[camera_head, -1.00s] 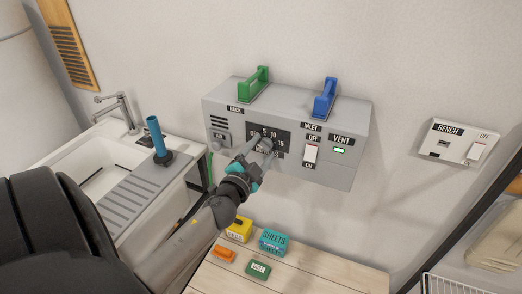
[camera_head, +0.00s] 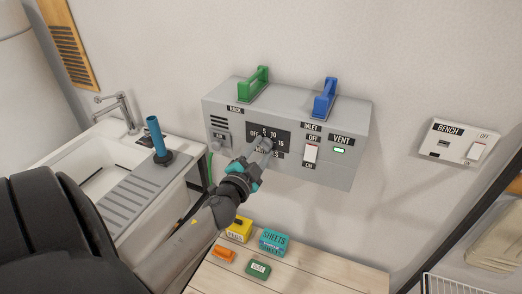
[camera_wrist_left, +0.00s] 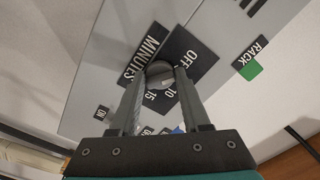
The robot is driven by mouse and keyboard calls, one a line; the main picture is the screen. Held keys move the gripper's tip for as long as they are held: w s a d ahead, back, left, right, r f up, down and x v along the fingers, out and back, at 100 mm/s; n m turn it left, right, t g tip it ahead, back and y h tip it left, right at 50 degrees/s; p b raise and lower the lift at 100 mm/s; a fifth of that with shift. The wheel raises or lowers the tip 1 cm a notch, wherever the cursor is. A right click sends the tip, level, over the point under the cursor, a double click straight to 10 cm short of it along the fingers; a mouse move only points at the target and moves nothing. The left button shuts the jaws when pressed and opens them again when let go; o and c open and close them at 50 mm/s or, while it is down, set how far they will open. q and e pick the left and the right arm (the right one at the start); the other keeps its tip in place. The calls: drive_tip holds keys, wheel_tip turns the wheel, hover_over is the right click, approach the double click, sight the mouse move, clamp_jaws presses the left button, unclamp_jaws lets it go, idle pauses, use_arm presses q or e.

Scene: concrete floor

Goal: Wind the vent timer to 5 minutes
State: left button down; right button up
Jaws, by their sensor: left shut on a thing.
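The vent timer knob (camera_wrist_left: 157,70) is a small grey dial on a black plate marked OFF, 5, 10, 15 and MINUTES. The plate (camera_head: 283,136) sits on the front of the grey wall box. My left gripper (camera_wrist_left: 160,76) is shut on the knob, with one finger on each side. In the head view the left gripper (camera_head: 264,146) covers most of the dial. A pale mark on the knob shows near the 10 in the wrist view, but I cannot read the setting surely. The 5 is hidden there by a finger. My right gripper is out of view.
The box (camera_head: 335,176) has a green handle (camera_head: 254,84), a blue handle (camera_head: 325,98), a white switch (camera_head: 310,153) and a lit green VENT lamp (camera_head: 339,150). Small boxes lie on the wooden table (camera_head: 320,276) below. A sink (camera_head: 75,160) stands left.

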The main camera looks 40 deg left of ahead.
use_arm(q)
drive_tip(key=shift+m, duration=3.4)
drive_tip(key=shift+c, duration=1.9)
unclamp_jaws()
drive_tip(key=shift+r, duration=0.1)
drive_tip(key=b+v, duration=0.2)
drive_tip(key=v, duration=1.3)
drive_tip(key=shift+s+b, duration=0.15)
drive_tip(key=shift+b, duration=0.15)
